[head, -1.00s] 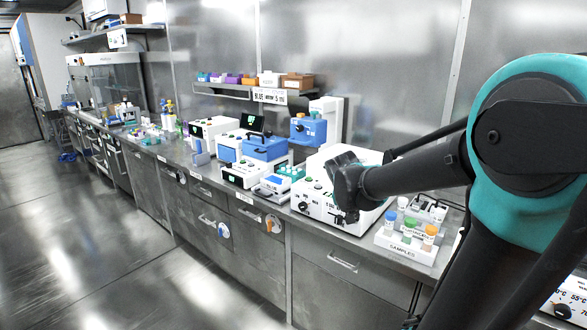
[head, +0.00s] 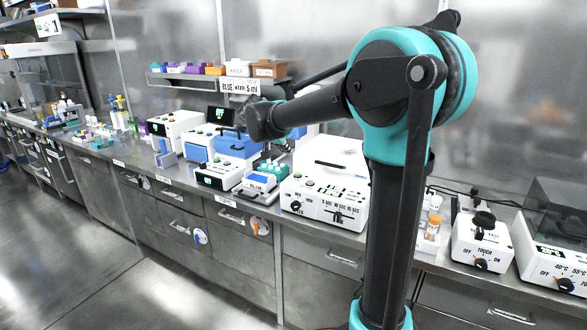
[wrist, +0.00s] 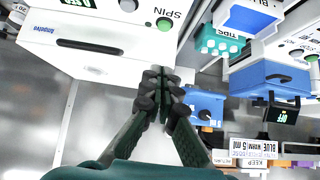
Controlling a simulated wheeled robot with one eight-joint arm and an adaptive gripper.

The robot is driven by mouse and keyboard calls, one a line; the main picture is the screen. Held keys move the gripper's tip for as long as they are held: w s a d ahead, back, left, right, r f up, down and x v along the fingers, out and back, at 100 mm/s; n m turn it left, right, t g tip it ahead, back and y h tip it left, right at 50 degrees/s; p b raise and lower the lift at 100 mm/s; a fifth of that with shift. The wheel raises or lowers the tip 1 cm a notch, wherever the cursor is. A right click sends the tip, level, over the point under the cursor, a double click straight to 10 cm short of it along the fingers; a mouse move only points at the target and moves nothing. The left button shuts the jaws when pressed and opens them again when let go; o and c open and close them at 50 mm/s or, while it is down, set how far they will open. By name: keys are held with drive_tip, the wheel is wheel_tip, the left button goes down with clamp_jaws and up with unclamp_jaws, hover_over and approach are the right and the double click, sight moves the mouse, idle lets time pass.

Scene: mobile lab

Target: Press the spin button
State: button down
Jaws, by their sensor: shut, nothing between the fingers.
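The spin button is a round green button (wrist: 164,24) beside the word SPIN, at the top of the wrist view. It sits on a white machine (wrist: 90,28) with a lid handle; in the head view this machine (head: 330,152) stands mid-bench with knobs and buttons on its front. A grey button (wrist: 128,5) is near the green one. My gripper (head: 256,122) is raised over the bench, left of the machine in the head view. In the wrist view its fingers (wrist: 160,82) are together and empty, apart from the button.
A blue-lidded device (head: 236,143) with a dark screen and a teal tip rack (head: 275,168) stand left of the machine. A wall shelf (head: 200,80) holds small boxes. Sample vials (head: 432,228) and a knobbed device (head: 482,240) stand to the right. The floor in front is clear.

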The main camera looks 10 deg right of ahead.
hover_over(299, 173)
drive_tip(key=s+a, duration=0.2)
drive_tip(key=s, duration=0.1)
wheel_tip(299, 173, down, 6)
drive_tip(key=shift+w+f, duration=0.1)
drive_tip(key=shift+f, duration=0.1)
drive_tip(key=f, duration=0.3)
drive_tip(key=shift+w+d+f, duration=0.15)
drive_tip(key=shift+w+f, duration=0.05)
drive_tip(key=shift+w, duration=0.05)
drive_tip(key=shift+f, duration=0.6)
